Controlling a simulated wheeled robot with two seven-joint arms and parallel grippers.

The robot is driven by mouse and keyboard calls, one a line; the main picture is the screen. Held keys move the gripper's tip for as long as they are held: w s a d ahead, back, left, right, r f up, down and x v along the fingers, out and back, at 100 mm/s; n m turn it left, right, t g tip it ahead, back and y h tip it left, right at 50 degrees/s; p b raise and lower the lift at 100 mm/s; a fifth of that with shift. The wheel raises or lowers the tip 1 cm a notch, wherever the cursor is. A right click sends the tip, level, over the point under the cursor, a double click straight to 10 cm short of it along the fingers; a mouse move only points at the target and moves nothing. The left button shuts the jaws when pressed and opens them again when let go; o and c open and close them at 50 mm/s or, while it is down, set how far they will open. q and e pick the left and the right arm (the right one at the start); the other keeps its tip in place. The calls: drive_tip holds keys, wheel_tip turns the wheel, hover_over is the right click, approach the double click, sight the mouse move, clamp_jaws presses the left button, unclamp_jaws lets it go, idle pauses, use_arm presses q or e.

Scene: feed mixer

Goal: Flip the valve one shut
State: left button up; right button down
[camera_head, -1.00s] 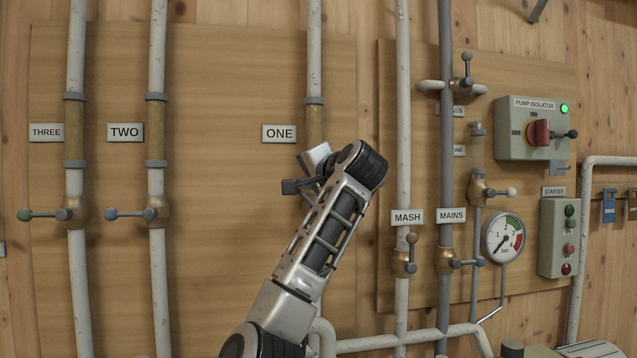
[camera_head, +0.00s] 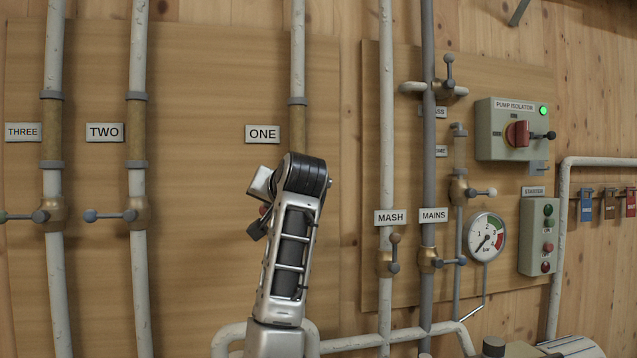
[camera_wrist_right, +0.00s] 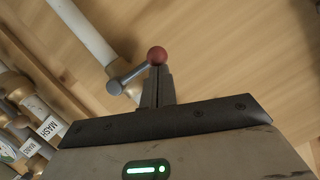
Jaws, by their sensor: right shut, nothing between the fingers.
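Valve one sits on the pipe under the ONE label (camera_head: 262,134). In the head view my right arm hides most of it, and only a bit of its red knob (camera_head: 263,210) shows. In the right wrist view its grey lever (camera_wrist_right: 128,79) ends in the red knob (camera_wrist_right: 157,56) and lies roughly across the pipe (camera_wrist_right: 85,32). My right gripper (camera_wrist_right: 157,74) is shut and empty, its fingertips right at the knob; I cannot tell if they touch. It also shows in the head view (camera_head: 256,228). My left gripper is not in view.
Valves TWO (camera_head: 132,214) and THREE (camera_head: 52,214) stand to the left. The MASH valve (camera_head: 388,262), MAINS valve (camera_head: 428,260), gauge (camera_head: 485,237) and pump isolator (camera_head: 512,130) are to the right. The board between TWO and ONE is clear.

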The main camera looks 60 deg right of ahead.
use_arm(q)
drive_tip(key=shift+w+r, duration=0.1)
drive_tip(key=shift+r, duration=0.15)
use_arm(e)
drive_tip(key=shift+w+f, duration=0.1)
drive_tip(key=shift+f, duration=0.05)
